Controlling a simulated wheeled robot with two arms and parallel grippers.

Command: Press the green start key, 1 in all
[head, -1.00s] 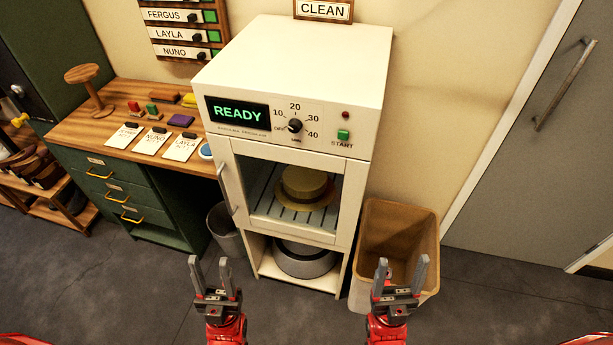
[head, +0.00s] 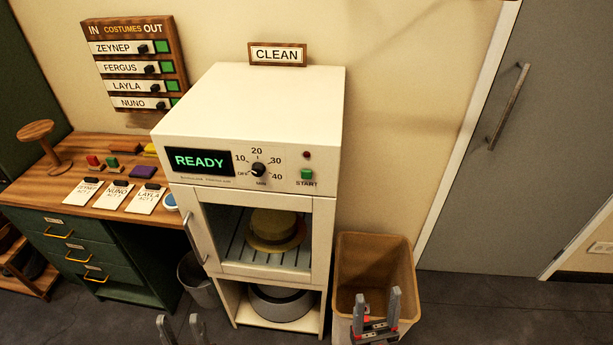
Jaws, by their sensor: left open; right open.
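The green start key (head: 307,174) is on the right of the white cabinet's (head: 260,100) front panel, above the word START and below a small dark red lamp (head: 306,154). The display (head: 200,161) reads READY in green. The dial (head: 258,170) is between the display and the key. A straw hat (head: 275,231) sits on a rack behind the cabinet's glass door, which looks closed. My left gripper (head: 181,328) is open at the bottom edge, mostly cut off. My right gripper (head: 378,303) is open and empty, in front of the bin, well below the key.
A tan bin (head: 375,246) stands right of the cabinet. A grey bin (head: 197,278) stands left of it, beside the green desk (head: 60,221) with cards and small blocks. A CLEAN sign (head: 278,54) is above the cabinet. A grey door (head: 520,130) is at right.

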